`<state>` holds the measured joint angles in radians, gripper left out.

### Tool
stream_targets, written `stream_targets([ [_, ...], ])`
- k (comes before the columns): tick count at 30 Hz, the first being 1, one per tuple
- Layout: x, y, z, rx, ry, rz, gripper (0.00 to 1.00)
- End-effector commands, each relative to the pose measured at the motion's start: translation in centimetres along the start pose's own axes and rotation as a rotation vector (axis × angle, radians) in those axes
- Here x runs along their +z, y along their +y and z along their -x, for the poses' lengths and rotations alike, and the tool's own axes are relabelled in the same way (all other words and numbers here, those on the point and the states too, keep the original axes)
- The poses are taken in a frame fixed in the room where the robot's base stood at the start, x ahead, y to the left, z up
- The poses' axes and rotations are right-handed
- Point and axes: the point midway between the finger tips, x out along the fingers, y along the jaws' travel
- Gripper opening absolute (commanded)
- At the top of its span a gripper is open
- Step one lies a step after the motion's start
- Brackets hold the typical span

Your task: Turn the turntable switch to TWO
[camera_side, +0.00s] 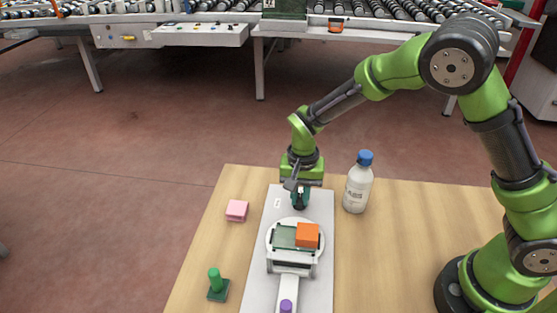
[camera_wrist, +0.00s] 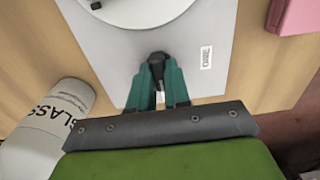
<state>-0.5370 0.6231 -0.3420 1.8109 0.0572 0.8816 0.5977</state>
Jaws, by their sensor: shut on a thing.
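The turntable switch shows in the wrist view as a small black knob (camera_wrist: 157,57) on the grey plate (camera_wrist: 110,65). My gripper (camera_wrist: 158,75) points down at it, its two teal fingers shut on the knob. A small white label (camera_wrist: 206,57) is on the plate to the right of the knob; its print is too small to read surely. In the side view my gripper (camera_side: 299,198) is at the far end of the plate and hides the knob. The white round turntable (camera_side: 270,241) is nearer the camera, carrying a green piece and an orange block (camera_side: 307,235).
A white bottle with a blue cap (camera_side: 358,185) stands close right of my gripper. A pink block (camera_side: 237,210) lies to the left. A green peg on a base (camera_side: 216,285) and a purple knob (camera_side: 286,306) are near the front. A roller conveyor (camera_side: 200,18) is behind.

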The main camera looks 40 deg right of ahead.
Motion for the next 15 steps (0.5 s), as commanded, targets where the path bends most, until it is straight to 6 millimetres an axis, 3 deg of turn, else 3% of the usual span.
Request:
stream_targets([
  [14, -0.05, -0.03, 0.14, -0.002, 0.0, -0.02, 0.0],
  [15, -0.05, -0.03, 0.14, -0.002, 0.0, -0.02, 0.22],
])
